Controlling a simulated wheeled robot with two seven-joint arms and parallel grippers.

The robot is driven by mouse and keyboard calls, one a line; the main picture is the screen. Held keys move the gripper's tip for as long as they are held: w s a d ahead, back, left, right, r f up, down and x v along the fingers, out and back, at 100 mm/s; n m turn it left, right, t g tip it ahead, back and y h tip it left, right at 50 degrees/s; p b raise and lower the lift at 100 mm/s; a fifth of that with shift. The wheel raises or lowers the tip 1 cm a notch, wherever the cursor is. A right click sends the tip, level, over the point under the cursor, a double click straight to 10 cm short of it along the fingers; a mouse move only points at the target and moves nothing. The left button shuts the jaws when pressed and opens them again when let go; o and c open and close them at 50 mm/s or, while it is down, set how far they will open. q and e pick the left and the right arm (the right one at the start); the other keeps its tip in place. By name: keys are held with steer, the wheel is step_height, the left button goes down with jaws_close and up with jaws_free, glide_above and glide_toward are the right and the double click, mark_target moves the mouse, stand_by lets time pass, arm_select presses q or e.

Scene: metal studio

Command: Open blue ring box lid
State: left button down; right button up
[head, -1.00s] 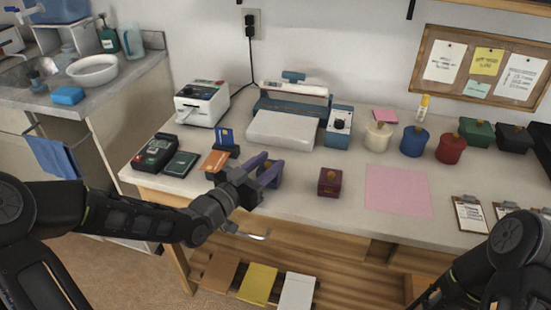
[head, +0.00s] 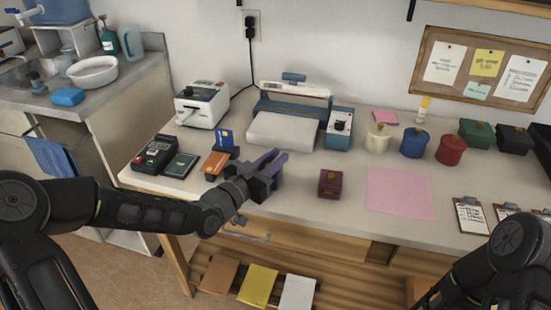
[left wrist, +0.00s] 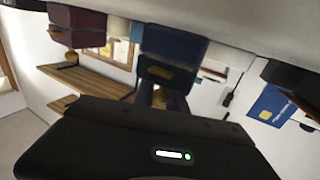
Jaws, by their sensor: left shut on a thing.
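The blue ring box (left wrist: 175,45) is dark navy with gold fittings and shows upside down at the top middle of the left wrist view. Its lid (left wrist: 150,70) carries a gold clasp, and a gold knob (left wrist: 160,95) shows between my finger pads. My left gripper (head: 272,164), with purple-tinted fingers, is at the table's front part and is shut on the knob. In the head view the gripper mostly hides the box. A dark line parts lid and body; I cannot tell whether the lid is raised. My right gripper is out of view; only its arm shows at the lower right.
A maroon ring box (head: 330,184) stands right of the gripper. An orange card stand (head: 214,163), a blue card stand (head: 225,140) and a card terminal (head: 156,152) stand left. A pink sheet (head: 398,192) lies right. Table space around the maroon box is free.

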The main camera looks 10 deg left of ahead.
arm_select(q)
steer(key=shift+r, duration=0.1)
stand_by(0.4)
